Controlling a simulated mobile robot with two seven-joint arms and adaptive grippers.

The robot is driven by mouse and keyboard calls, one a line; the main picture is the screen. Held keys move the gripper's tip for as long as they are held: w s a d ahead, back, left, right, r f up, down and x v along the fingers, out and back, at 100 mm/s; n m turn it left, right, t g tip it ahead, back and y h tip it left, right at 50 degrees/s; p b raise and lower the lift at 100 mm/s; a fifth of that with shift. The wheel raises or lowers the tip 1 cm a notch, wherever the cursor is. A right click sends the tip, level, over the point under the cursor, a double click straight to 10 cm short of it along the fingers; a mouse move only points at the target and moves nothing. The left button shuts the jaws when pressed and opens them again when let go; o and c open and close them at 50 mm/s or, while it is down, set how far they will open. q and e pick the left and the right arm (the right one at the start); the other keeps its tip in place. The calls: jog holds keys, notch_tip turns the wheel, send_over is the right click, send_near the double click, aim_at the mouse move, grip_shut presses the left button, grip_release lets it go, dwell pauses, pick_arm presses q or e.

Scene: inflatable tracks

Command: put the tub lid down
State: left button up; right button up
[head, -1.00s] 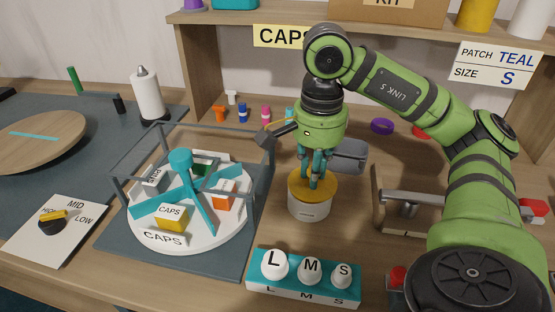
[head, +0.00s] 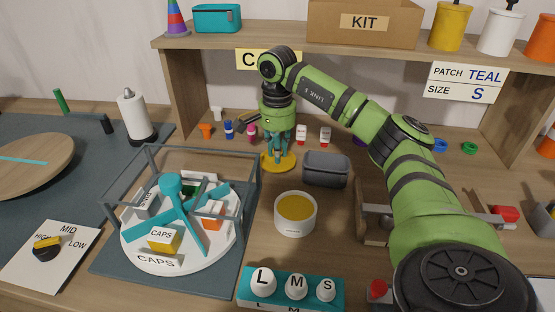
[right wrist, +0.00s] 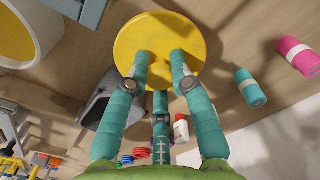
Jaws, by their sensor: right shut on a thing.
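The yellow round tub lid (head: 268,165) is in my right gripper (head: 277,158), at the back of the bench below the shelf. Its fingers are shut on the lid's top from above. The lid looks level and low; I cannot tell whether it touches the bench. The lid also shows in the right wrist view (right wrist: 140,32), beneath the fingers (right wrist: 158,62). The white tub (head: 296,222) stands uncovered in front of the lid, with a yellow inside. My left gripper is not in view.
A grey case (head: 326,170) stands right of the lid. A frame around a white turntable (head: 135,240) is at left. A teal block with white knobs (head: 243,291) lies in front.

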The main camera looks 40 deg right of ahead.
jog(key=shift+f, duration=1.9)
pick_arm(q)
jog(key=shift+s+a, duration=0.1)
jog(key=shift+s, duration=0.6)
pick_arm(e)
jog(key=shift+f, duration=0.2)
jog(key=o, duration=0.9)
jog(key=shift+o, duration=0.2)
